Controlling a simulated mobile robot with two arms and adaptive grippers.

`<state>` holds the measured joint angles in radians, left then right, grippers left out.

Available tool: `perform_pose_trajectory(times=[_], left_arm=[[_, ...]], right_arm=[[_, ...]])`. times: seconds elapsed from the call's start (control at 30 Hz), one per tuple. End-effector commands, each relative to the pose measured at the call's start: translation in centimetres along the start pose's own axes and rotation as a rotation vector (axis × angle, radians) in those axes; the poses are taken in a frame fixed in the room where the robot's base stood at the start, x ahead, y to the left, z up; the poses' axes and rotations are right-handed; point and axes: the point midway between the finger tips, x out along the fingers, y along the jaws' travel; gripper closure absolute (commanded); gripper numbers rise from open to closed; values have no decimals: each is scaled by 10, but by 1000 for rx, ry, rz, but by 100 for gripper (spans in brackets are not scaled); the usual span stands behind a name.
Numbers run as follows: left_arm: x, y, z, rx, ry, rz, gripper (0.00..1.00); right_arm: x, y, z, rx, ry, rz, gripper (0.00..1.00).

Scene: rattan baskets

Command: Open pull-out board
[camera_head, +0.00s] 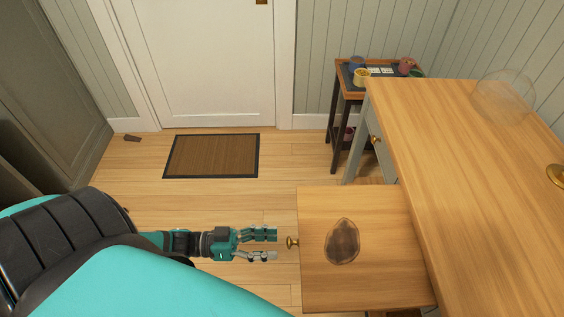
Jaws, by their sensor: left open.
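The pull-out board (375,285) is a flat wooden panel that sticks out to the left from under the wooden table (440,130). A small brass knob (292,242) sits on its left edge. A dark, translucent oval thing (342,241) lies on the board. My left gripper (270,245) is open, with its two fingers pointing right toward the knob. A small gap shows between the fingertips and the knob. My right gripper is not in view.
A glass bowl (504,96) stands at the table's far end. A small dark side table (348,93) with pots stands behind. A brown mat (212,156) lies before the white door (205,60). The floor between is clear.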

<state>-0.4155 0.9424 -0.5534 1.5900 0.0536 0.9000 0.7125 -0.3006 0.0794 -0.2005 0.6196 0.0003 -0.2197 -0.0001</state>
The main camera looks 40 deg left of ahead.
Motion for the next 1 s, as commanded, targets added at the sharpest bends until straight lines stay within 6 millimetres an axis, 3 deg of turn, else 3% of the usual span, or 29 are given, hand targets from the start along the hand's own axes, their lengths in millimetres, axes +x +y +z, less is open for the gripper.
perform_pose_trajectory(times=[0.2,0.4,1.0], left_arm=[[-48,0,1,0,-6,-2,51],[-72,0,0,-1,-2,-1,51],[-77,0,0,1,0,0,51]], right_arm=[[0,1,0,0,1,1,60],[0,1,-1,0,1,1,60],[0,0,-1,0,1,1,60]])
